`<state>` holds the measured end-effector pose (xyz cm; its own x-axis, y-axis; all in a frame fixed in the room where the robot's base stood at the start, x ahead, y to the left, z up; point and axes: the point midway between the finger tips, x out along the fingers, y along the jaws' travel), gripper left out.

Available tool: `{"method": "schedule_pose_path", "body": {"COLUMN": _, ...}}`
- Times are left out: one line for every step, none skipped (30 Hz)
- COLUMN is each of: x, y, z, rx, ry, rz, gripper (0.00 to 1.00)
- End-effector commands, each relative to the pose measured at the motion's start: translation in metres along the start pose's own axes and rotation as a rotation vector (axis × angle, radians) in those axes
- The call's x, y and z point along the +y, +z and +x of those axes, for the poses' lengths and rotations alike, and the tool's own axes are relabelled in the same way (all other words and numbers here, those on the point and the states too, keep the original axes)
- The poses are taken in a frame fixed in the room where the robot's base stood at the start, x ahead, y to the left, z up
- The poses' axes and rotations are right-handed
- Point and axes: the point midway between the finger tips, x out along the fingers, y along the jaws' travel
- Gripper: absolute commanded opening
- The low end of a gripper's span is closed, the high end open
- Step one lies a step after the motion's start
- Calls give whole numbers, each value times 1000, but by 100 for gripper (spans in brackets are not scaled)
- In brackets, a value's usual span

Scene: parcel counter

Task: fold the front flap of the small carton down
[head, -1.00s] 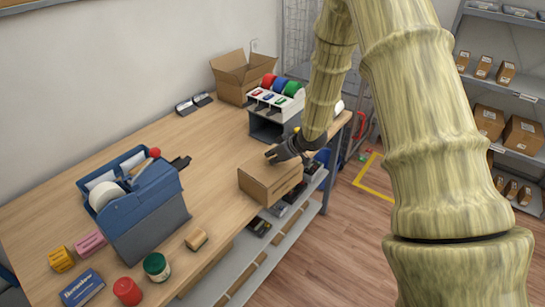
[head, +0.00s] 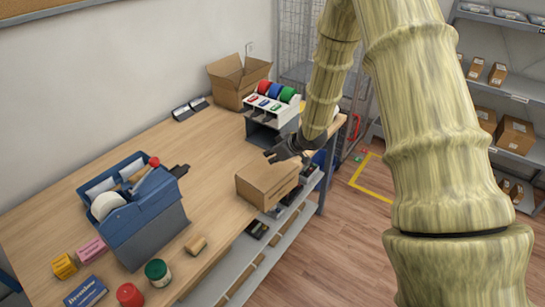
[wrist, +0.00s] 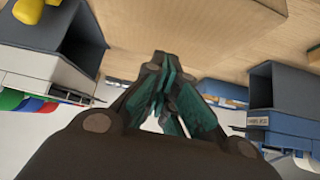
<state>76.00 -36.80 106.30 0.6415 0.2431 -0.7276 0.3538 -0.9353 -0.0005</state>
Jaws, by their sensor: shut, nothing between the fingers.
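The small carton (head: 262,193) is a brown cardboard box near the right edge of the workbench. Its top looks covered, with the front flap (head: 267,178) lying roughly level across it; I cannot tell whether it is pressed fully flat. My dark gripper (head: 268,157) is just above and behind the far edge of the carton, its fingers pointing left. Its fingers are closed together with nothing between them, as the wrist view (wrist: 165,75) also shows. The gripper and forearm hide part of the carton's far right side.
A tape-roll rack (head: 272,112) stands behind the gripper, beside an open carton (head: 237,88). A blue dispenser (head: 150,225) stands on the left. The middle of the workbench (head: 205,160) is clear.

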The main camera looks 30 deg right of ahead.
Motion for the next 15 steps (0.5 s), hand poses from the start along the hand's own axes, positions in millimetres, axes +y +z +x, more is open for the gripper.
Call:
{"method": "schedule_pose_path", "body": {"x": 0, "y": -6, "z": -6, "rx": 1, "ry": 0, "rz": 0, "gripper": 0}}
{"method": "schedule_pose_path", "body": {"x": 0, "y": -3, "z": -6, "rx": 1, "ry": 0, "rz": 1, "gripper": 0}}
{"method": "schedule_pose_path", "body": {"x": 0, "y": -2, "z": -8, "rx": 2, "ry": 0, "rz": 1, "gripper": 0}}
{"method": "schedule_pose_path", "body": {"x": 0, "y": -1, "z": -10, "rx": 2, "ry": 0, "rz": 1, "gripper": 0}}
{"method": "schedule_pose_path", "body": {"x": 0, "y": -1, "z": -13, "rx": 2, "ry": 0, "rz": 1, "gripper": 0}}
{"method": "schedule_pose_path", "body": {"x": 0, "y": -1, "z": -17, "rx": 2, "ry": 0, "rz": 0, "gripper": 0}}
{"method": "schedule_pose_path", "body": {"x": 0, "y": -1, "z": -19, "rx": 2, "ry": 0, "rz": 0, "gripper": 0}}
{"method": "schedule_pose_path", "body": {"x": 0, "y": -1, "z": -22, "rx": 2, "ry": 0, "rz": 0, "gripper": 0}}
{"method": "schedule_pose_path", "body": {"x": 0, "y": -1, "z": -26, "rx": 2, "ry": 1, "rz": 1, "gripper": 0}}
{"method": "schedule_pose_path", "body": {"x": 0, "y": -1, "z": -29, "rx": 2, "ry": 0, "rz": 1, "gripper": 0}}
{"method": "schedule_pose_path", "body": {"x": 0, "y": 0, "z": -32, "rx": 1, "ry": 0, "rz": 1, "gripper": 0}}
{"method": "schedule_pose_path", "body": {"x": 0, "y": -1, "z": -36, "rx": 2, "ry": 0, "rz": 0, "gripper": 0}}
{"method": "schedule_pose_path", "body": {"x": 0, "y": -1, "z": -39, "rx": 3, "ry": 0, "rz": 0, "gripper": 0}}
{"method": "schedule_pose_path", "body": {"x": 0, "y": -1, "z": -42, "rx": 3, "ry": 0, "rz": 1, "gripper": 0}}
{"method": "schedule_pose_path", "body": {"x": 0, "y": 0, "z": -46, "rx": 3, "ry": 0, "rz": 1, "gripper": 0}}
